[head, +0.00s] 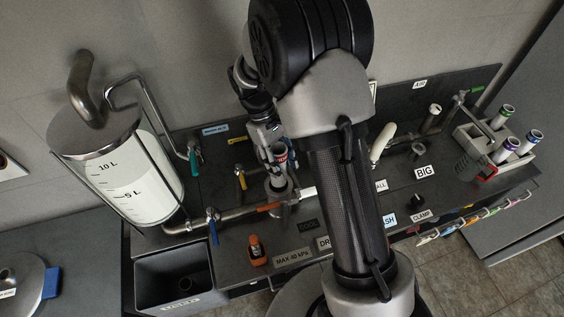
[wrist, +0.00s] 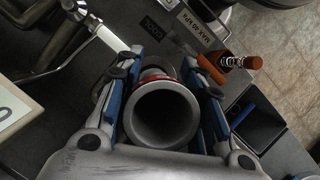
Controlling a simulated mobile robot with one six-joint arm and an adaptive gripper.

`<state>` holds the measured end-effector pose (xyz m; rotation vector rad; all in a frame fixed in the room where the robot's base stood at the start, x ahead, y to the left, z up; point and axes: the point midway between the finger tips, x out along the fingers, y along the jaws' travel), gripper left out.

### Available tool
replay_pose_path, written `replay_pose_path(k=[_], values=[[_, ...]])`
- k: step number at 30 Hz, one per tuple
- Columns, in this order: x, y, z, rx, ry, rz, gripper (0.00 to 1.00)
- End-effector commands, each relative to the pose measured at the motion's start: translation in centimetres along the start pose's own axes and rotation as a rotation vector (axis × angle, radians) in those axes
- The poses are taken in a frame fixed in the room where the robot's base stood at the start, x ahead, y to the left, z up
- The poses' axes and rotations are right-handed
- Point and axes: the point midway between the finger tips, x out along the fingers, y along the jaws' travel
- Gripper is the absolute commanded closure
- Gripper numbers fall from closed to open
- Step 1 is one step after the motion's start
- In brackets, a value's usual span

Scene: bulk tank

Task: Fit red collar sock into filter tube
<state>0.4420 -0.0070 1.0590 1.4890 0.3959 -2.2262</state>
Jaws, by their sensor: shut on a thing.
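The red collar sock (head: 279,149) is a pale grey cylinder with a red band near its top, held upright. In the wrist view I look into the open mouth of the sock (wrist: 165,118), with the red band just below its rim. My gripper (head: 268,143) is shut on it, with blue-padded fingers on both sides in the wrist view (wrist: 165,85). The filter tube (head: 281,190) stands directly below in the head view. The sock's lower end appears at or just above the tube's mouth; I cannot tell whether it is inside.
A tank (head: 127,170) with pipework stands left. A rack (head: 478,137) at right holds several socks with coloured collars. Valve handles and pipes crowd the tube. My arm hides the middle.

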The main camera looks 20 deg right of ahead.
Motion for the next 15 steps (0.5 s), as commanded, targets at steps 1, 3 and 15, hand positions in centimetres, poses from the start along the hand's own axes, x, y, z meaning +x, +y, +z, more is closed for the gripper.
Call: replay_pose_path(k=[1, 3, 15], values=[[0.02, 0.00, 0.00, 0.000, 0.000, 0.000, 0.92], [0.06, 0.00, -0.02, 0.000, 0.000, 0.000, 0.92], [0.97, 0.00, -0.41, 0.000, 0.000, 0.000, 0.92]])
